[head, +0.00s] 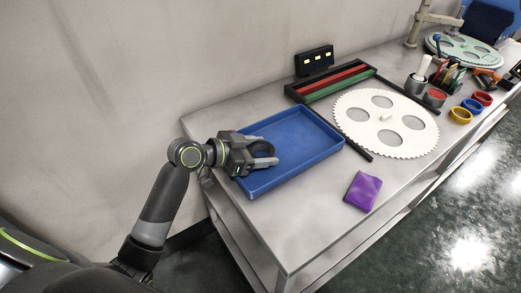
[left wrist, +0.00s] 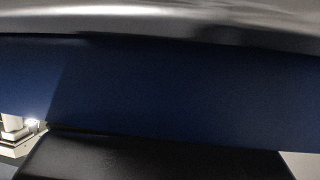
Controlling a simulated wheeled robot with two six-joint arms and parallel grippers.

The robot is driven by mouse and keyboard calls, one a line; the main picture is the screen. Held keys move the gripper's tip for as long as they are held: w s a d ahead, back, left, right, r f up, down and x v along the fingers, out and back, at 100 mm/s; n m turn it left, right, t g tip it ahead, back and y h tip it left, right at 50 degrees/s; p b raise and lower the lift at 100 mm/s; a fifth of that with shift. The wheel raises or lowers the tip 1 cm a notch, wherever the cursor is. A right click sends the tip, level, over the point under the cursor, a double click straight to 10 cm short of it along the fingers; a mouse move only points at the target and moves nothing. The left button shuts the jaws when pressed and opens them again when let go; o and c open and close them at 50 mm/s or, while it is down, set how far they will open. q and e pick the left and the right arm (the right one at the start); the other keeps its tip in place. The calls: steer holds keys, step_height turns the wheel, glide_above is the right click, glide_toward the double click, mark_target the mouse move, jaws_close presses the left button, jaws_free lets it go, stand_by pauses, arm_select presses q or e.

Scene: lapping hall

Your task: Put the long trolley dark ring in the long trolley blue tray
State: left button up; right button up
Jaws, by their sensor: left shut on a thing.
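The blue tray (head: 312,152) lies on the near left part of the long trolley's grey top. My left gripper (head: 268,155) reaches over the tray's left end from the left. It is shut on the dark ring (head: 262,147), which shows as a dark curve at the fingers, over the tray. The fingers hide part of the ring, and I cannot tell whether it touches the tray floor. In the left wrist view a dark blue surface, seemingly the tray (left wrist: 170,90), fills the middle, very close. My right gripper is not in view.
A purple packet (head: 363,191) lies right of the tray near the trolley's front edge. A white toothed disc (head: 427,132) and a black rack (head: 332,85) with red and green strips lie beyond. Coloured rings, including a yellow one (head: 460,115), sit farther right.

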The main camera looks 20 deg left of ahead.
arm_select(q)
steer(key=shift+f, duration=0.15)
steer(key=o, duration=1.1)
steer(key=shift+r, duration=0.3)
steer(key=v, duration=1)
steer(key=shift+f, duration=0.15)
steer(key=shift+v, duration=1.05)
steer(key=shift+d, duration=0.1)
